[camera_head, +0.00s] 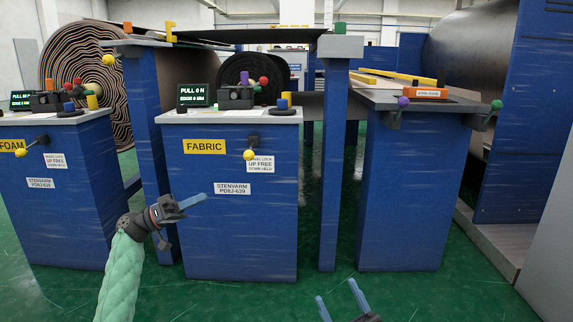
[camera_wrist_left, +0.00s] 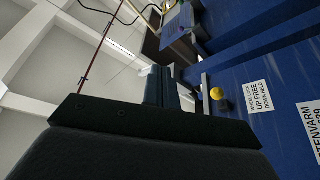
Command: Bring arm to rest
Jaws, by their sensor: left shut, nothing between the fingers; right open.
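My left gripper (camera_head: 193,201) is shut and empty in the head view, in front of the blue cabinet (camera_head: 215,255) marked FABRIC, below its yellow label and left of the white STENVARM label. The fingers point right and slightly up. In the left wrist view its shut fingers (camera_wrist_left: 160,85) show in the middle, with the yellow-knobbed lever (camera_wrist_left: 217,94) of a cabinet to their right. My right gripper (camera_head: 337,300) is open at the bottom edge of the head view, with nothing between its fingers. It is low over the green floor, and most of the right arm is out of view.
The FOAM cabinet (camera_head: 60,220) stands at the left, and another blue cabinet (camera_head: 410,200) at the right. A striped roll (camera_head: 115,90) and a dark roll (camera_head: 247,66) stand behind. The FABRIC lever's yellow ball (camera_head: 249,155) juts forward. Green floor (camera_head: 230,302) lies free in front.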

